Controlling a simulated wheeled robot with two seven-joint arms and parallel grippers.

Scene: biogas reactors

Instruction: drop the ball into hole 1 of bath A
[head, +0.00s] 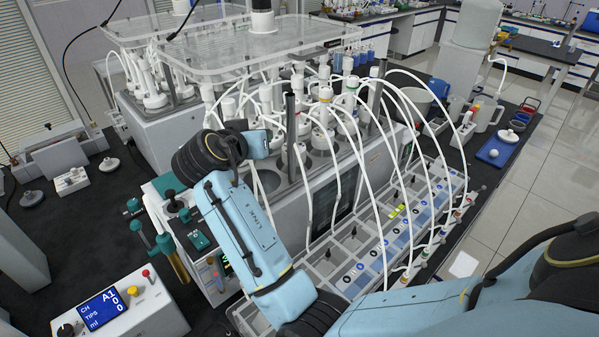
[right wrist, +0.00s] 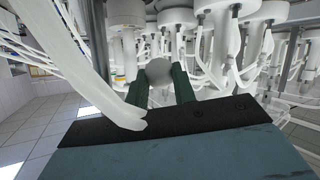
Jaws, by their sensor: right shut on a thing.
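My right gripper (right wrist: 160,78) is shut on a pale grey ball (right wrist: 159,70), held between its two dark green fingers in the right wrist view. White bottle heads and tubes hang close behind and above the ball. In the head view my right arm reaches across the front bath, and its hand (head: 257,144) is beside the bottles at the bath's left end; fingers and ball are hidden there. The front bath (head: 335,190) is a grey box with round holes, most holding white-capped bottles. An open hole (head: 268,181) shows near the hand. I cannot read any bath letter or hole number. My left gripper is out of view.
White tubes (head: 408,130) arch from the bottles to a compartmented rack (head: 345,262) in front. A clear plate (head: 240,45) stands above the baths. A metal post (head: 291,135) rises near the hand. A control box (head: 120,308) shows A1. A blue tray (head: 486,155) holds white items.

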